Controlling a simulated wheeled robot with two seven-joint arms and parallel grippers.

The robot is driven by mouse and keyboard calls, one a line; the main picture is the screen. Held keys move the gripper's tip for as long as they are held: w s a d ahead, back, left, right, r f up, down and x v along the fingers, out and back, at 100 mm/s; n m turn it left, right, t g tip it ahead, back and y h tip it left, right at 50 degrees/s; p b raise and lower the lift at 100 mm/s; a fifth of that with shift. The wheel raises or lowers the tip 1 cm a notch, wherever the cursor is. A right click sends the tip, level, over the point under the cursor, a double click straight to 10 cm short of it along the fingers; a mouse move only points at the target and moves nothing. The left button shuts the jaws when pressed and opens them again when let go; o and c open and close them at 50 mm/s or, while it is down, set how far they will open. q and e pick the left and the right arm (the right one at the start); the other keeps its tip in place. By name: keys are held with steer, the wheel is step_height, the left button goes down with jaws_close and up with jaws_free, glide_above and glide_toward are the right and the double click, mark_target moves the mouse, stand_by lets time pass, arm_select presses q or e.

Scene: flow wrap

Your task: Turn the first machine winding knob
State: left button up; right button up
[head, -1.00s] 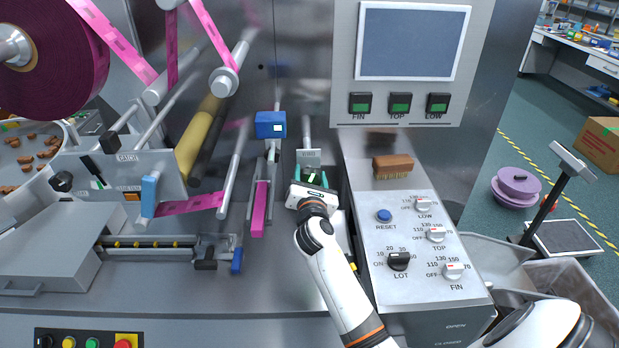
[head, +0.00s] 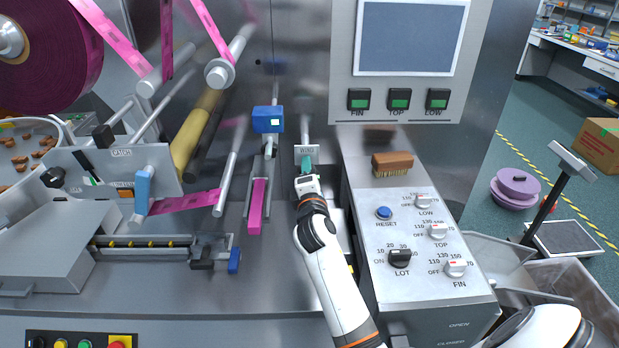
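The gripper is seen edge-on. Its green fingers overlap in the view, so I cannot tell whether they are open or shut. Any winding knob just under the plate is hidden behind the fingers and the gripper body. My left gripper is not in view.
To the left are a blue block (head: 268,119) on a post and a pink strip (head: 257,206). To the right is a control panel with a black LOT knob (head: 400,258), white knobs, a blue RESET button (head: 384,213) and a brown brush (head: 392,163).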

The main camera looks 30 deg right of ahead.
steer(key=m, duration=0.2)
steer(key=m+b, duration=0.1)
steer(key=m, duration=0.1)
steer(key=m+b, duration=0.1)
steer(key=m, duration=0.1)
steer(key=shift+f+m, duration=0.3)
stand_by(0.5)
steer(key=o, duration=1)
